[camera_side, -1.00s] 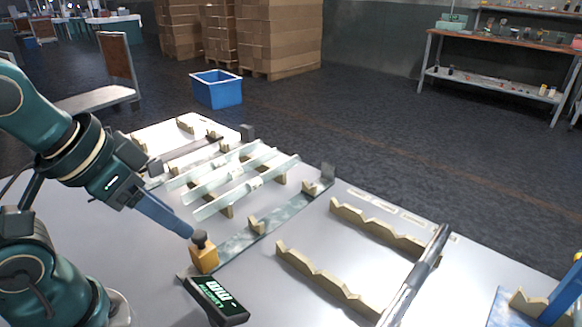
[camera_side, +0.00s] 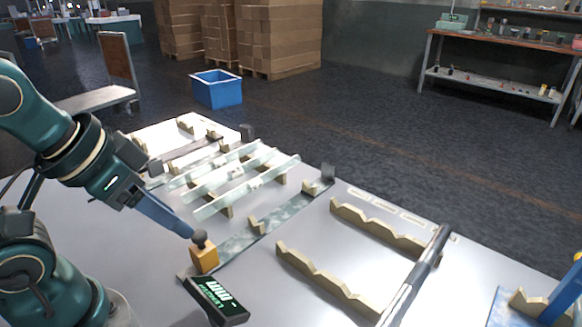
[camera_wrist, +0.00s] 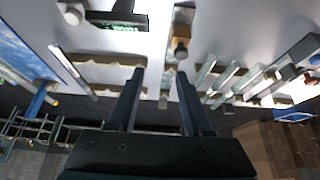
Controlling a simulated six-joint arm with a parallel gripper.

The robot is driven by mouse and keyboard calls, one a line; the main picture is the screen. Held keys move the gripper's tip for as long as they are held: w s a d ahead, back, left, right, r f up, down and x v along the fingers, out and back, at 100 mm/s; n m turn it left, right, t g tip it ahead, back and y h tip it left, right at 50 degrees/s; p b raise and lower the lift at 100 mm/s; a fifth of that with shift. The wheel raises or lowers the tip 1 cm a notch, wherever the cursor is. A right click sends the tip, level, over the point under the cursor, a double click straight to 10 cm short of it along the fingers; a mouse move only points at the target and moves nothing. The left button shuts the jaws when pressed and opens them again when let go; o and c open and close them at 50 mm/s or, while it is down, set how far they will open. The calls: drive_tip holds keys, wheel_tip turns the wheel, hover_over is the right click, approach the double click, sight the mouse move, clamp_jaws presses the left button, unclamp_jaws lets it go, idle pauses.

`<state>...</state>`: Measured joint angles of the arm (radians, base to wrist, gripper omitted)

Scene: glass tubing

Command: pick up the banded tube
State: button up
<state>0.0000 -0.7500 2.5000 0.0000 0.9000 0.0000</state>
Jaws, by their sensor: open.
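Three pale glass tubes (camera_side: 232,180) lie side by side across wooden supports mid-table in the side view. They also show at the right of the wrist view (camera_wrist: 224,77). A darker, shiny tube (camera_side: 412,279) lies across the right ends of two notched wooden rails (camera_side: 325,280); it is at the left in the wrist view (camera_wrist: 73,70). I cannot make out bands clearly on any tube. My gripper (camera_side: 188,233) is above the table, close to an orange block with a dark knob (camera_side: 204,258). In the wrist view its jaws (camera_wrist: 158,80) are apart and empty.
A black display box (camera_side: 215,301) sits at the table's front. A flat glassy strip with an upright end plate (camera_side: 327,173) runs beside the pale tubes. A blue fixture (camera_side: 565,295) stands at the right edge. A blue crate (camera_side: 217,90) is on the floor behind.

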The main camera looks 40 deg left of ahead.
sight(233, 173)
drive_tip(key=w+a+r+m+t+y, duration=0.1)
drive_tip(key=w+a+r+t, duration=0.2)
drive_tip(key=w, duration=0.6)
drive_tip(key=w+a+r+m+t+y, duration=0.1)
drive_tip(key=w+a+t+y, duration=0.15)
drive_tip(key=w+t, duration=0.45)
drive_tip(key=a+f+g+y, duration=0.1)
drive_tip(key=a+f, duration=0.2)
drive_tip(key=f, duration=0.1)
drive_tip(key=w+a+f+g, duration=0.1)
drive_tip(key=a+f+g, duration=0.1)
drive_tip(key=f, duration=0.3)
drive_tip(key=w+a+f+g+y, duration=0.1)
drive_tip(key=a+f+g, duration=0.1)
drive_tip(key=a+f, duration=0.3)
drive_tip(key=shift+w+n+y, duration=0.1)
drive_tip(key=shift+n+y, duration=0.2)
drive_tip(key=shift+y, duration=0.05)
drive_tip(key=shift+x, duration=3.7)
drive_tip(key=shift+f, duration=0.1)
clamp_jaws()
